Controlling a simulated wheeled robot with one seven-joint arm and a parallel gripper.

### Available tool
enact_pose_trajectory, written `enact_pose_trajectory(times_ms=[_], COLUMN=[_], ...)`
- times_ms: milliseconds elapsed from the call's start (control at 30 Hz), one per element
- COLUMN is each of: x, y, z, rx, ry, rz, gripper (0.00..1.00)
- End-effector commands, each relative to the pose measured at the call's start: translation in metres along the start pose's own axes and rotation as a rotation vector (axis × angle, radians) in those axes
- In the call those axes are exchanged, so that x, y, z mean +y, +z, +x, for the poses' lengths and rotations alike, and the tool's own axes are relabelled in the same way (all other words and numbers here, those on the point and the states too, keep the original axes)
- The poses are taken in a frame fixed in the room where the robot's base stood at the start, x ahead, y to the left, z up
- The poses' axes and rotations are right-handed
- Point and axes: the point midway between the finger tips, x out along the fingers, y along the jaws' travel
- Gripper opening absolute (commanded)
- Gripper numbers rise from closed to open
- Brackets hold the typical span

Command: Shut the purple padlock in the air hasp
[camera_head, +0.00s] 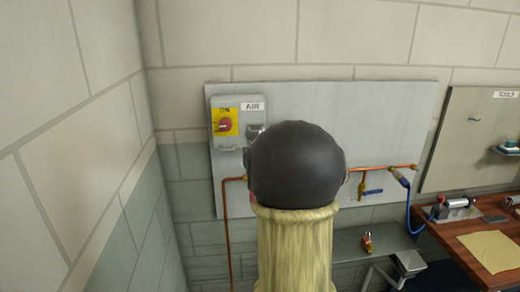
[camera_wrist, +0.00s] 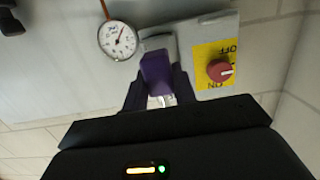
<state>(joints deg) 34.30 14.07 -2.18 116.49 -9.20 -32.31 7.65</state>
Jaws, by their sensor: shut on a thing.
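The purple padlock (camera_wrist: 156,72) is between the fingers of my gripper (camera_wrist: 158,90), which is shut on it. A small pale metallic piece (camera_wrist: 166,100) shows at the padlock's lower end. The padlock is in front of the grey metal (camera_wrist: 160,42) beside the air box (camera_wrist: 232,28). I cannot tell whether its shackle passes through the hasp or is closed. In the head view the AIR-labelled box (camera_head: 229,143) has a yellow plate and a red rotary switch (camera_head: 224,125). Grey metal, perhaps the hasp (camera_head: 253,131), sticks out at its right. My arm hides the gripper and padlock there.
A round gauge (camera_wrist: 118,40) is close to the padlock. Copper pipe (camera_head: 226,235) and a blue-handled valve (camera_head: 372,192) are on the grey wall panel (camera_head: 375,115). A small shelf (camera_head: 375,243) and a wooden bench (camera_head: 470,232) stand at right.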

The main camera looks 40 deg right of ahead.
Motion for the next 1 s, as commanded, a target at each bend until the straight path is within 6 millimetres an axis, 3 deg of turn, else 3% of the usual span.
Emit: enact_pose_trajectory(times_ms=[1000], x=[0.000], y=[-0.005], z=[0.025], rx=[0.002], ry=[0.000], rz=[0.000], gripper=[0.03])
